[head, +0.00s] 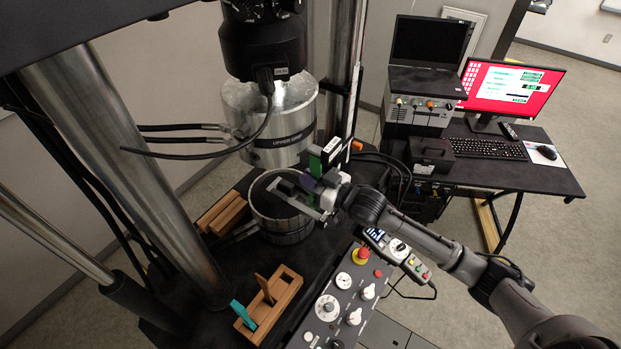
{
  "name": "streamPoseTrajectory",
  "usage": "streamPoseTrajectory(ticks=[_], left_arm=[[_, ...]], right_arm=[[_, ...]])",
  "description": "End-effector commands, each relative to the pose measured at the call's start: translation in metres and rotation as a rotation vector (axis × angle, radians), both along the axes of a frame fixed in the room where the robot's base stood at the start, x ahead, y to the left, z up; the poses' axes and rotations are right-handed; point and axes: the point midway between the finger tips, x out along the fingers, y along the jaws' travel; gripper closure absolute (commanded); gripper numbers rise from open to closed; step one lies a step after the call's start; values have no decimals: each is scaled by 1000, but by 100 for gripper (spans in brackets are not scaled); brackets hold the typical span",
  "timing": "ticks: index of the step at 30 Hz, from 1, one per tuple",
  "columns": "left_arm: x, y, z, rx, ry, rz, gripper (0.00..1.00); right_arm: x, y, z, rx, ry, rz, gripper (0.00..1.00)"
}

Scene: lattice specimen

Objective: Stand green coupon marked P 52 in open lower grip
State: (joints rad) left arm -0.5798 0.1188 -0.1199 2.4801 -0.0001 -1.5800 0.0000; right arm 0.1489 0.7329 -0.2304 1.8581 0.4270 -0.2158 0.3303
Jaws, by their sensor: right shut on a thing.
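My right gripper (308,188) reaches in from the right and is shut on a green coupon (315,165). The coupon is tilted, with a white label near its upper end; the marking is too small to read. The gripper is over the right side of the open lower grip (284,226), a round metal cylinder with a dark hollow top. The coupon shows above the gripper fingers; its lower end is hidden, so I cannot tell whether it touches the grip. The metal upper grip (262,118) hangs above. My left gripper is not in view.
A wooden rack (284,293) at the front holds a teal coupon (243,314) and a brown one (264,289). Wooden blocks (222,212) lie left of the lower grip. A control panel (345,300) stands front right. A thick steel column (125,170) rises at left.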

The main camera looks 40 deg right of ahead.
Motion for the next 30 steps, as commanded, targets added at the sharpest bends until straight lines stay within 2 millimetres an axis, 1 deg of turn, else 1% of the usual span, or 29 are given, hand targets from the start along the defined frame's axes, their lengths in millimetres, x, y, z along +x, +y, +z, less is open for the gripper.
streamPoseTrajectory(ticks=[10, 21, 24, 28, 30], left_arm=[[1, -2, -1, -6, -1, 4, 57], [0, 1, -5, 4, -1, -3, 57], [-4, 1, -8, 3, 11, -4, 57], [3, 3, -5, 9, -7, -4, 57], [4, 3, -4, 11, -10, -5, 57]], right_arm=[[16, 5, 0, 1, -2, 0, 100], [34, 10, -1, -3, -6, -1, 100], [39, 12, -2, -3, -5, 0, 100], [43, 13, -1, -2, -3, 0, 100], [44, 13, -1, -2, -1, 0, 100]])
